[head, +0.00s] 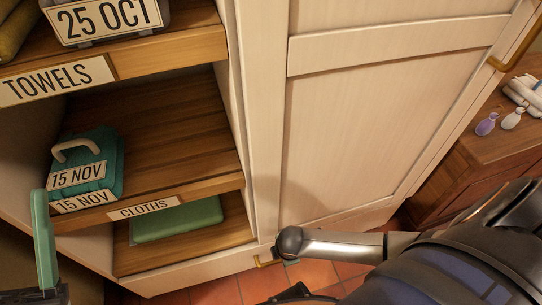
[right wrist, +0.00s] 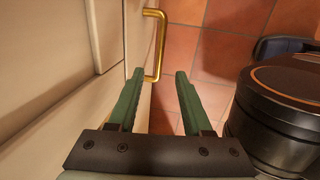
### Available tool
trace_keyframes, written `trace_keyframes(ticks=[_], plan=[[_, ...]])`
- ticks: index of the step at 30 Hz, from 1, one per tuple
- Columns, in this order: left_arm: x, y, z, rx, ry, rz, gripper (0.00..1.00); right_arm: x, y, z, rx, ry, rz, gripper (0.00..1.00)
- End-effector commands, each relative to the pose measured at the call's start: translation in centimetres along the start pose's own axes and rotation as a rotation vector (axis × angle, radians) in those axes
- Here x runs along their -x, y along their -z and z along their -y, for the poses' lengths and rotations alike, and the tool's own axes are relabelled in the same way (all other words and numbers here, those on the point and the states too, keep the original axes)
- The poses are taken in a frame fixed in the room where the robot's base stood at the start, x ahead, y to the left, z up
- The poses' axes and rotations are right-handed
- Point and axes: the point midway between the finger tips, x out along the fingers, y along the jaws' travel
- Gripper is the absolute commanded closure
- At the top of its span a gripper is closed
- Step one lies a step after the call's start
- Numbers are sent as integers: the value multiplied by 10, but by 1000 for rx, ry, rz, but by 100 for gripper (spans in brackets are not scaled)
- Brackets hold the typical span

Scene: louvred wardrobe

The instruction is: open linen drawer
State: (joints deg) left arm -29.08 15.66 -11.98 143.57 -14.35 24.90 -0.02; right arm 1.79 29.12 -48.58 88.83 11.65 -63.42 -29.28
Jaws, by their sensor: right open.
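The linen drawer is not labelled in view. A brass bar handle (head: 265,262) sits on the low cream front at the wardrobe's foot. In the right wrist view the brass handle (right wrist: 162,45) stands out from the cream front, its near end between my fingertips in the picture. My right gripper (right wrist: 160,74) is open and holds nothing; I cannot tell if a finger touches the handle. In the head view it is mostly hidden by my right arm. One green finger of my left gripper (head: 44,240) shows at the lower left; its other finger is not clear.
Open shelves hold a teal case (head: 85,165) and a green box (head: 178,219), under a towels label (head: 55,81) and a cloths label (head: 143,208). A tall cream door (head: 380,120) is right of them. A wooden cabinet (head: 480,165) stands at the far right. Floor tiles (right wrist: 215,60) are clear.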

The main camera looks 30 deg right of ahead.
Motion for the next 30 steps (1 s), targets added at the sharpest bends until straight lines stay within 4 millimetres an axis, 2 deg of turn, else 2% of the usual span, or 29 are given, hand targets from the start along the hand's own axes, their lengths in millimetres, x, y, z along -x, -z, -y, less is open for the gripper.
trace_keyframes(ticks=[4, 9, 15, 21, 30], plan=[[10, -6, -6, 12, -4, -18, 50, -26, 1, 1, -1, 1, 0, 50], [26, -22, -16, 47, -6, -12, 50, -64, 1, 1, -2, 0, -1, 50], [40, -37, -26, 87, -9, -4, 50, -99, 1, 1, -3, -1, -2, 50], [48, -45, -31, 100, -11, 5, 50, -116, 2, 0, -2, -1, -3, 50], [48, -46, -32, 102, -12, 7, 50, -119, 2, 0, -2, -1, -4, 50]])
